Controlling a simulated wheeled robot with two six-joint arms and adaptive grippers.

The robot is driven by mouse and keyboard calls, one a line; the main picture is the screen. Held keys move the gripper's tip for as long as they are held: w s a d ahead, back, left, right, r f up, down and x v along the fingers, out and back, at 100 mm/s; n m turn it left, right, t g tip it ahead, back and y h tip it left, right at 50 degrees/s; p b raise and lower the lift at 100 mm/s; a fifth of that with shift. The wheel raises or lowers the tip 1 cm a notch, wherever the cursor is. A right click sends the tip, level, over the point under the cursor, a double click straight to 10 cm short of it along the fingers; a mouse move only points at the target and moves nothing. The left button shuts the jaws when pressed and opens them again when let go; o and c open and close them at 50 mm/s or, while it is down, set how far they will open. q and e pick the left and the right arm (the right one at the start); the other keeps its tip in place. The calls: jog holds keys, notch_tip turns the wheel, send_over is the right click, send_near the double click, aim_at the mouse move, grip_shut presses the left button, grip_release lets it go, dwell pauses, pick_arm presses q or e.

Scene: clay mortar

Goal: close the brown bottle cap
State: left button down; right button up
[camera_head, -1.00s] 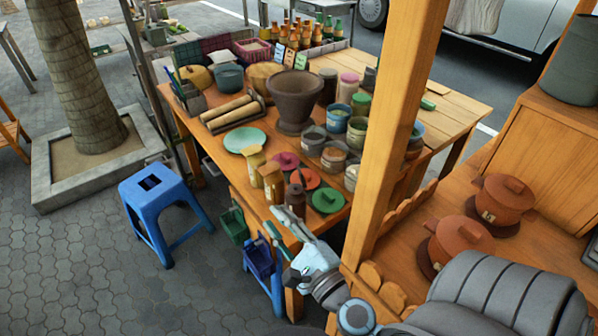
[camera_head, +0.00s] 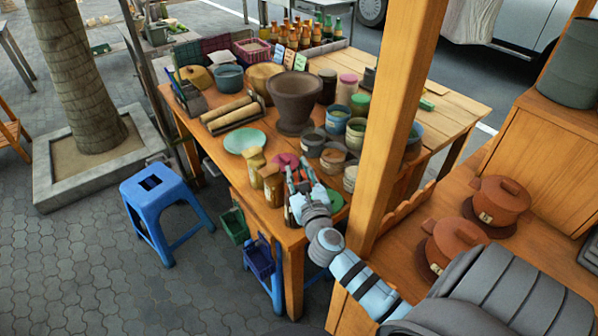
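The small dark brown bottle (camera_head: 289,215) stands at the front edge of the wooden table, mostly hidden behind my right gripper. Its top and cap cannot be made out. My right gripper (camera_head: 298,172) is over the table's front part, just above and beside the bottle. Its two fingers point away toward the jars and stand apart, with reddish colour showing between them. I cannot tell whether it touches the bottle. My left gripper is not in view.
Two yellowish jars (camera_head: 272,186) stand just left of the gripper, a pink lid (camera_head: 285,160) behind it and a green lid (camera_head: 335,201) to its right. A wooden post (camera_head: 392,120) rises close on the right. A large brown mortar (camera_head: 295,100) stands farther back.

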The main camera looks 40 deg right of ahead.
grip_shut()
jog(key=shift+a+n, duration=0.2)
jog(key=shift+n, duration=0.1)
dwell(1.0)
jog(key=shift+w+a+f+n+p, duration=0.2)
jog(key=shift+a+n+p, duration=0.3)
jog(key=shift+n+p, duration=0.55)
jog(key=n, duration=0.2)
jog(key=a+f+n+p, duration=0.1)
jog(key=shift+w+a+n, duration=0.2)
jog(key=shift+w+n, duration=0.15)
jog(key=shift+w, duration=0.05)
jog(key=shift+w+a+f+n, duration=0.1)
jog(key=shift+a+f+n, duration=0.2)
jog(key=shift+f+n, duration=0.85)
jog(key=shift+w+a+f+n, duration=0.15)
jog(key=shift+a+f+n, duration=0.2)
jog(key=shift+n, duration=1.5)
jog(key=shift+w+a+f+n, duration=0.1)
jog(key=shift+a+f+n, duration=0.2)
jog(key=shift+f+n, duration=0.8)
jog(key=shift+r+n, duration=0.35)
jog(key=shift+n, duration=0.05)
grip_release()
